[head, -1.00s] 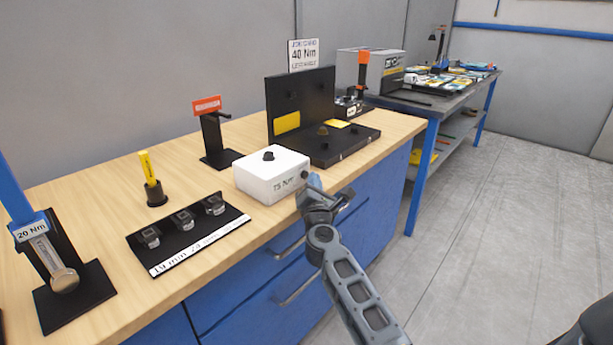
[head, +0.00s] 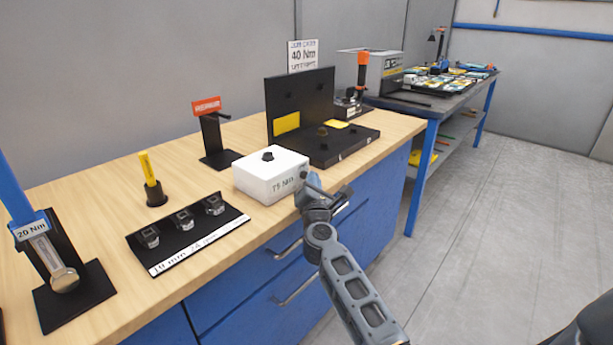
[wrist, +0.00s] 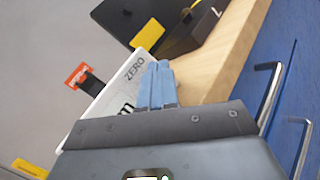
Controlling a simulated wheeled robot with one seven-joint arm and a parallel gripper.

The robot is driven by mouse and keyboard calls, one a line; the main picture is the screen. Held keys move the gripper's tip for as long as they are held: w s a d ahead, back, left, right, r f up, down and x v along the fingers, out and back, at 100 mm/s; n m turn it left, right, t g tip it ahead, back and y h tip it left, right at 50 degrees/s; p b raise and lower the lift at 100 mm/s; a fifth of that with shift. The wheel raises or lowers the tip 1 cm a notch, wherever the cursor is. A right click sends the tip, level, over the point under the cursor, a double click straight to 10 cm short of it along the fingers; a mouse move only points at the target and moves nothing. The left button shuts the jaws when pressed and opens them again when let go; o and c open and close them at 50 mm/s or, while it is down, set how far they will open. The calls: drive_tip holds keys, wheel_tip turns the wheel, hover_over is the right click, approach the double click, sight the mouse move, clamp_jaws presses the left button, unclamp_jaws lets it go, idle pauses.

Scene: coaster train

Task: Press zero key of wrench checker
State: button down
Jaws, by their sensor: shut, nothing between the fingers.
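The wrench checker (head: 262,178) is a white box near the front edge of the wooden bench, marked 75 Nm on its front face, with a dark knob on top. A small dark round part (head: 304,174) shows at the right end of that face. In the wrist view the checker's white face (wrist: 122,87) carries the word ZERO beside my fingers. My gripper (head: 312,179) is shut and empty, with its blue fingertips (wrist: 160,66) right at the face's right end. The fingers hide what lies behind them, and I cannot tell whether they touch the key.
A red-labelled holder (head: 212,140) and a yellow-handled tool (head: 150,170) stand farther left. Blue drawers with metal handles (head: 295,285) are below my gripper. Floor at right is clear.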

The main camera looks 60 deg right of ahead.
drive_tip(key=shift+w+a+r+b, duration=0.1)
drive_tip(key=shift+w+b, duration=0.05)
drive_tip(key=shift+w, duration=0.4)
drive_tip(key=shift+w+a+b, duration=0.1)
drive_tip(key=shift+w+b, duration=0.05)
drive_tip(key=shift+w, duration=0.35)
idle(0.6)
drive_tip(key=shift+a+f, duration=0.25)
drive_tip(key=shift+f, duration=0.05)
idle(0.3)
drive_tip(key=shift+s+a+f, duration=0.15)
drive_tip(key=shift+s+f, duration=0.05)
drive_tip(key=shift+s, duration=0.4)
drive_tip(key=shift+s+a+f, duration=0.15)
drive_tip(key=shift+s+f, duration=0.05)
drive_tip(key=shift+s, duration=0.35)
drive_tip(key=shift+s+a+r, duration=0.1)
drive_tip(key=shift+s, duration=0.9)
drive_tip(key=shift+s+a+r, duration=0.1)
drive_tip(key=shift+s, duration=0.85)
drive_tip(key=shift+d, duration=0.1)
